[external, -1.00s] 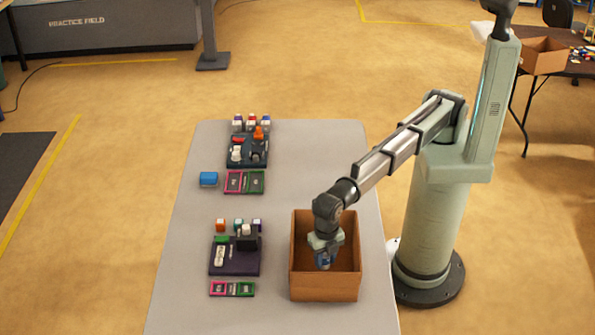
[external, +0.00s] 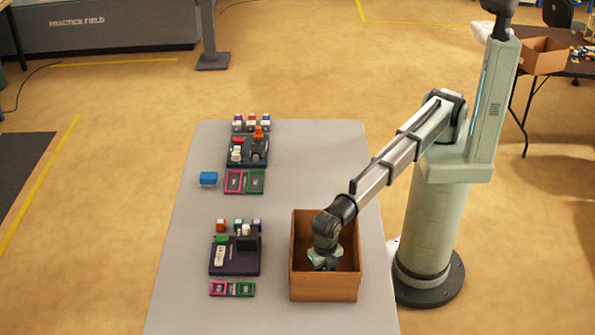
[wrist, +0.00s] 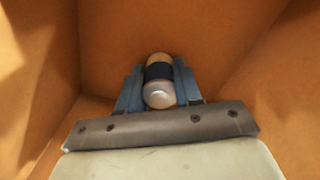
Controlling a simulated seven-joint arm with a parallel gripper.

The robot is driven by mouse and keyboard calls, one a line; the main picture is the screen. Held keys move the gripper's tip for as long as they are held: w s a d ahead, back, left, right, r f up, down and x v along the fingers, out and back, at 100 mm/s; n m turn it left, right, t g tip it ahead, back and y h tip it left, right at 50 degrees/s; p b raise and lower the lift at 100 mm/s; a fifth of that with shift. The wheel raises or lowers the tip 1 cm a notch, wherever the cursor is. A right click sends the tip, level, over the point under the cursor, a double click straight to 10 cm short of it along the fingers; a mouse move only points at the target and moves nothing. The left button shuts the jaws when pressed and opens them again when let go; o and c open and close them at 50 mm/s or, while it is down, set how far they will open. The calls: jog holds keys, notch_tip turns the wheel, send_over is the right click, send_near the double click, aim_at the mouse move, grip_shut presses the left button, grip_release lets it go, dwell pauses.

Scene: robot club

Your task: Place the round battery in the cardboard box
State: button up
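The cardboard box (external: 325,289) stands open on the right side of the table. My gripper (external: 323,262) is lowered inside it, and the box walls hide the fingertips in the external view. In the wrist view, the round battery (wrist: 159,82) is between the two blue-grey fingers of my gripper (wrist: 158,88). It has a silver end, a dark middle band and a tan far end. Both fingers lie against its sides. Brown box walls surround it in the wrist view. I cannot tell whether the battery touches the box floor.
Left of the box is a dark purple tray (external: 235,268) with small parts, and a pink and green tray (external: 232,289). The table middle is clear.

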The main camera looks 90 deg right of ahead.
jog(key=o, duration=0.5)
jog(key=shift+c, duration=0.2)
notch_tip(320, 180, up, 12)
jog(key=shift+r, duration=0.15)
dwell(0.4)
dwell(0.3)
